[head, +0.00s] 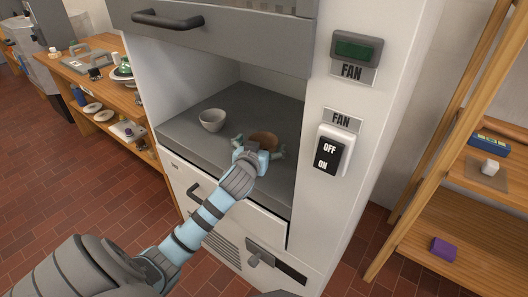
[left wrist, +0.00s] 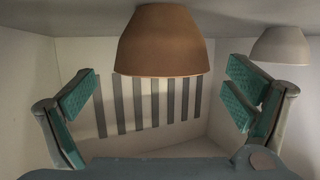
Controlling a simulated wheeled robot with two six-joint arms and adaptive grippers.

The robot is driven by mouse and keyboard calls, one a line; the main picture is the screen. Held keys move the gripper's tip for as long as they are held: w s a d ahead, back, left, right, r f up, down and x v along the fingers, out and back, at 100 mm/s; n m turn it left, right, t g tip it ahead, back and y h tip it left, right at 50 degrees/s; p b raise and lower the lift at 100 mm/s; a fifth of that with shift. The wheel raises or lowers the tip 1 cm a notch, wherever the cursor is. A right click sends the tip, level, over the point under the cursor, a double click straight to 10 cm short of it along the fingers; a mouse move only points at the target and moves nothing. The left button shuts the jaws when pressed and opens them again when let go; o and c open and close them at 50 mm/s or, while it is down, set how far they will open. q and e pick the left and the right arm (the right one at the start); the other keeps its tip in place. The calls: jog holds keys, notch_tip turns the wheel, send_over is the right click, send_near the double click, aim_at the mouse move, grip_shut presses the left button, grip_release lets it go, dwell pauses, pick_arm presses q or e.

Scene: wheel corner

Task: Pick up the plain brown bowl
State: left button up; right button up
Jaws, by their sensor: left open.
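The plain brown bowl (head: 263,137) stands upright on the grey floor of the fume cupboard. My left gripper (head: 259,148) is just in front of it, with its fingers spread wide, and hides part of the bowl. In the left wrist view, which looks upside down, the brown bowl (left wrist: 163,42) is centred between the two open fingers (left wrist: 162,92) and a little beyond them. I see no contact. A pale grey-white bowl (head: 212,120) stands to the left of the brown one; it also shows in the left wrist view (left wrist: 281,46). My right gripper is not seen.
The cupboard's raised grey front (head: 215,35) is above my arm, and its right wall panel carries a FAN switch (head: 333,150). A slatted vent (left wrist: 150,103) is on the back wall. A wooden shelf (head: 455,210) stands right, a wooden bench (head: 110,75) left.

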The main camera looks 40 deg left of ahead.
aim_at(266, 136)
pick_arm(q)
jog(key=b+x, duration=0.1)
jog(key=x, duration=0.2)
jog(key=shift+w+a+f, duration=0.15)
jog(key=shift+w+a, duration=0.05)
jog(key=shift+w, duration=0.05)
jog(key=shift+c, duration=0.4)
jog(key=shift+s, duration=0.1)
jog(key=c, duration=1.3)
